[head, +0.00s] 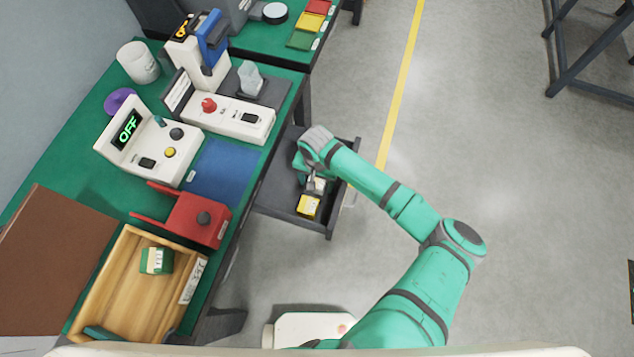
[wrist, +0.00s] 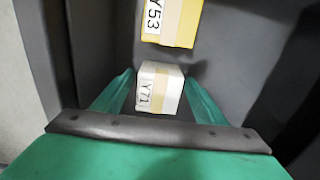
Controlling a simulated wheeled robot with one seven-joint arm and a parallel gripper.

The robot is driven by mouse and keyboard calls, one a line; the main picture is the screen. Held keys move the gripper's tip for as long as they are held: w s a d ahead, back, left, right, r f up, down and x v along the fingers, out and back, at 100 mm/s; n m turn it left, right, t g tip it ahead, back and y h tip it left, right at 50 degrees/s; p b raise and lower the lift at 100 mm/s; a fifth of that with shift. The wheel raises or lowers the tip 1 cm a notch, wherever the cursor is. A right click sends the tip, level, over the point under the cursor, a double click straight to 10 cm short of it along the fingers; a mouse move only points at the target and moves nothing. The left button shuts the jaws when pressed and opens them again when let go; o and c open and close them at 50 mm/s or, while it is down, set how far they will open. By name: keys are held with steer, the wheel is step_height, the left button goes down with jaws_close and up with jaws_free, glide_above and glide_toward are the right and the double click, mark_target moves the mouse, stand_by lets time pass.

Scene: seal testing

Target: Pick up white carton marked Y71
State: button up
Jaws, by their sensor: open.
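The white carton marked Y71 (wrist: 159,89) lies in the dark open drawer, its label facing my wrist camera. My gripper (wrist: 160,85) is open, with one green finger on each side of the carton; I cannot tell whether either finger touches it. In the head view my gripper (head: 314,183) reaches down into the drawer (head: 272,199), and my arm hides most of the white carton there. A yellow carton marked Y53 (wrist: 172,20) lies just beyond the white one; it also shows in the head view (head: 308,206).
The drawer walls stand close around both cartons. The green workbench (head: 95,182) is to the left, with a wooden tray (head: 128,297) holding a green-and-white carton (head: 156,261), a red fixture (head: 195,218) and a control box showing OFF (head: 150,140).

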steer(key=shift+d, duration=0.1)
steer(key=shift+w+d, duration=0.1)
steer(key=c, duration=1.3)
